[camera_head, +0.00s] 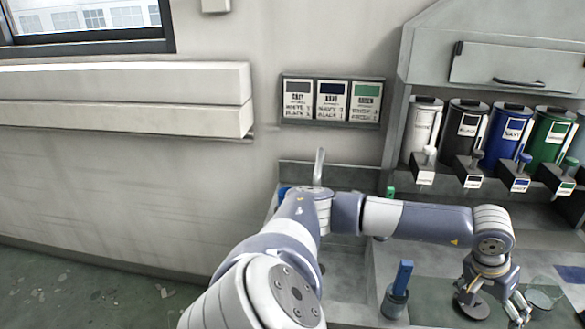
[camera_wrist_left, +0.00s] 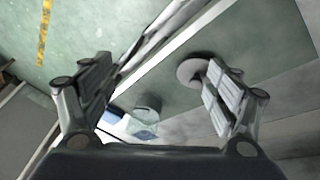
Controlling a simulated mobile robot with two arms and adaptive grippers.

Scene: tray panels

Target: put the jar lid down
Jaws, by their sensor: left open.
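The jar lid looks like a grey round disc (camera_head: 472,309) on the green mat (camera_head: 437,299), partly behind my left gripper. In the left wrist view the disc (camera_wrist_left: 193,69) shows just beyond the tip of the right-hand finger, apart from the space between the fingers; I cannot tell if they touch. My left gripper (camera_head: 519,308) points down over the mat at the lower right. In the left wrist view its fingers (camera_wrist_left: 158,82) are spread wide with nothing held between them. A clear glass jar (camera_head: 545,293) stands right of the gripper. My right gripper is not in view.
A grey cup with a blue-handled tool (camera_head: 402,278) stands left of the mat. A row of paint dispensers, including a blue one (camera_head: 503,133), lines the back right. Three colour cards (camera_head: 332,101) hang on the wall. A tap (camera_head: 319,165) rises behind my arm.

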